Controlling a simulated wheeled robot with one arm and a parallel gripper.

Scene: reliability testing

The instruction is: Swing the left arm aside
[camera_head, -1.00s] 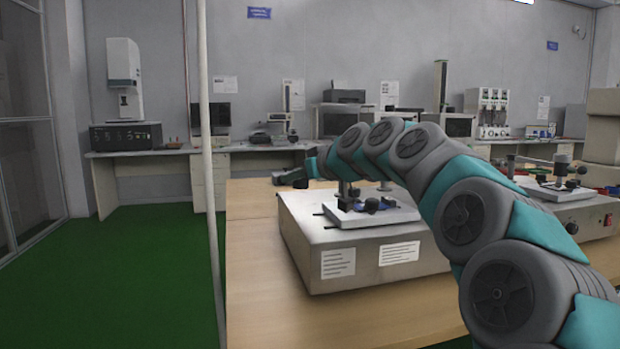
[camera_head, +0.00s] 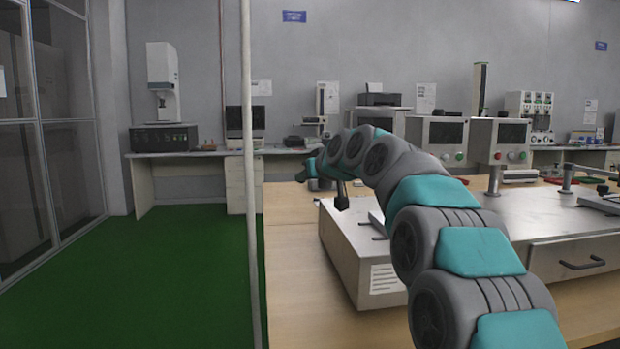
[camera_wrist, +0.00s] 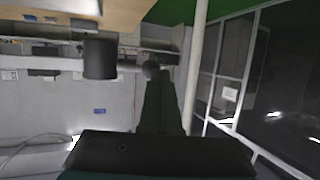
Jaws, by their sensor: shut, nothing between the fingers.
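My gripper (camera_head: 303,173) is at the far end of my raised arm, above the left edge of a grey box-shaped tester (camera_head: 348,252). In the wrist view its dark closed fingers (camera_wrist: 153,75) point up the picture with nothing between them. A short black post-like part (camera_head: 340,196) shows just below my wrist, over the tester. A black cylindrical knob (camera_wrist: 100,58) stands beside the fingertips, apart from them in the picture. I cannot tell for sure which part is the left arm; my own arm hides much of the tester's top.
A second metal tester (camera_head: 540,228) with a drawer handle and a clamp stands to the right. A white pole (camera_head: 248,120) rises left of the wooden table (camera_head: 290,300). The green floor (camera_head: 180,265) is clear. A back bench (camera_head: 175,154) carries instruments.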

